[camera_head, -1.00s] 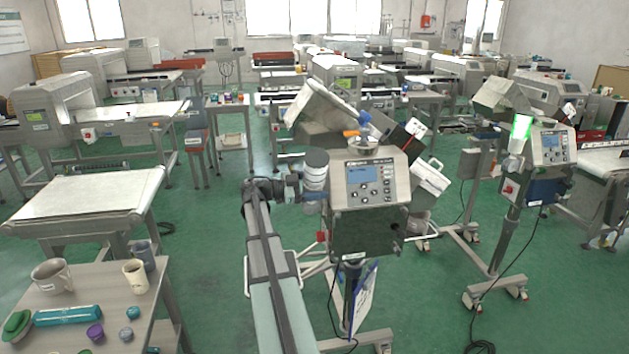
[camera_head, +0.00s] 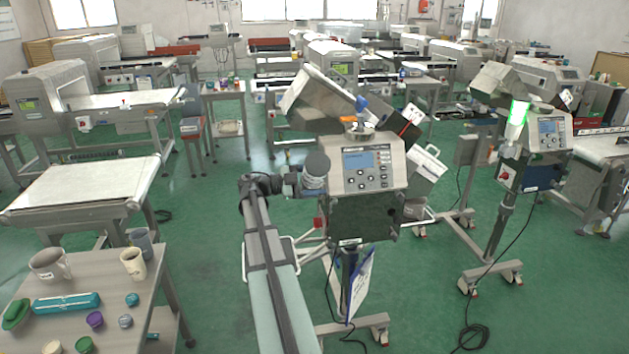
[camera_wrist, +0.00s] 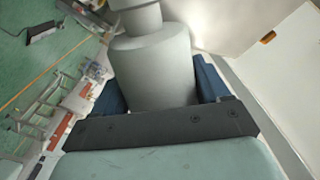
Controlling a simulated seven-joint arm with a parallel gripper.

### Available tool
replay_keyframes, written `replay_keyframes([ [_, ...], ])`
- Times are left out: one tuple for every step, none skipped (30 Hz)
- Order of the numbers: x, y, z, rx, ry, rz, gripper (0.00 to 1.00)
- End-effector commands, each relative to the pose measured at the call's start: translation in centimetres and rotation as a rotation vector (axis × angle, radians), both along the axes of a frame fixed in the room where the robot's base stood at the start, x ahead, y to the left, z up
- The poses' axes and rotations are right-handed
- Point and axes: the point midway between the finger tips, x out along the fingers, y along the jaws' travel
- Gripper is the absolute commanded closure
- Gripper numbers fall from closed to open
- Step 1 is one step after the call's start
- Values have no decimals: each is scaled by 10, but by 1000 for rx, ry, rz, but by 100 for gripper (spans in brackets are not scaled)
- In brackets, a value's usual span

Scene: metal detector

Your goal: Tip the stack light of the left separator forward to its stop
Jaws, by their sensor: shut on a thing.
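The left separator (camera_head: 360,168) stands in the middle of the head view, with its grey control panel and small screen facing me. Its stack light (camera_head: 315,178) is a short grey cylinder at the panel's left edge. The light leans towards the camera, so its dark round top shows broadly. My gripper (camera_head: 299,184) is shut on the stack light from the left. In the wrist view the light's pale grey body (camera_wrist: 155,75) sits between my blue fingers (camera_wrist: 161,92). The light's hinge and its stop cannot be made out.
A second separator (camera_head: 549,135) with a green-lit stack light (camera_head: 518,114) stands to the right. A table (camera_head: 160,290) with mugs and small items is at the lower left. A conveyor (camera_head: 90,185) stands behind it.

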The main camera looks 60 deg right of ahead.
Motion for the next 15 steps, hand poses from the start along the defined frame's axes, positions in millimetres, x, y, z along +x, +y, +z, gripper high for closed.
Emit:
replay_keyframes([
  [-3, 2, -2, -1, -6, -5, 80],
  [-3, 2, -2, -1, -6, -5, 24],
  [-3, 2, -2, -1, -6, -5, 20],
  [-3, 2, -2, -1, -6, -5, 17],
  [-2, 2, -2, 0, -6, -5, 14],
  [-2, 2, -1, -1, -5, -4, 11],
  [-2, 2, -1, 0, -4, -4, 8],
  [-2, 2, -1, 0, -4, -4, 5],
  [-2, 1, -1, 0, -4, -3, 4],
  [-2, 1, -1, 0, -3, -3, 4],
  [-2, 1, -1, 0, -3, -3, 4],
  [-2, 1, -1, 0, -3, -3, 4],
  [-1, 1, -1, 0, -3, -3, 4],
  [-1, 1, -1, 0, -3, -2, 4],
  [-1, 1, -1, 0, -3, -2, 4],
])
